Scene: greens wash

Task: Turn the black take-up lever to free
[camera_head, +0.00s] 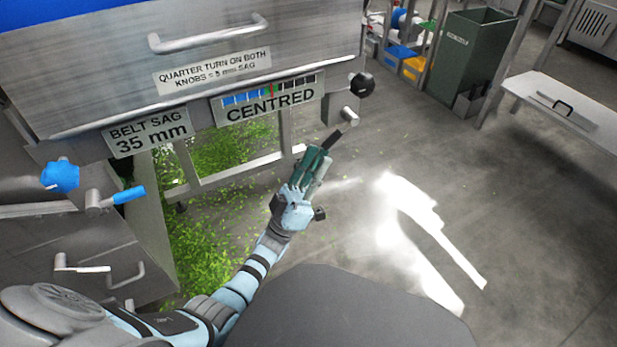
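The black take-up lever (333,140) is at the right end of the machine's front, below the black knob (361,85). Its dark handle slants down and left from near a metal pivot (349,115). My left gripper (322,152) reaches up from below, with its green fingers close together at the lower end of the handle. I cannot tell whether the fingers touch the lever or are closed around it. My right gripper is not in view.
A blue knob (60,176) and a blue-handled lever (129,194) are on the machine's left side. Signs read "CENTRED" (268,112) and "BELT SAG 35 mm" (148,133). Greens (215,250) litter the floor below. A green bin (465,55) stands behind; open floor lies right.

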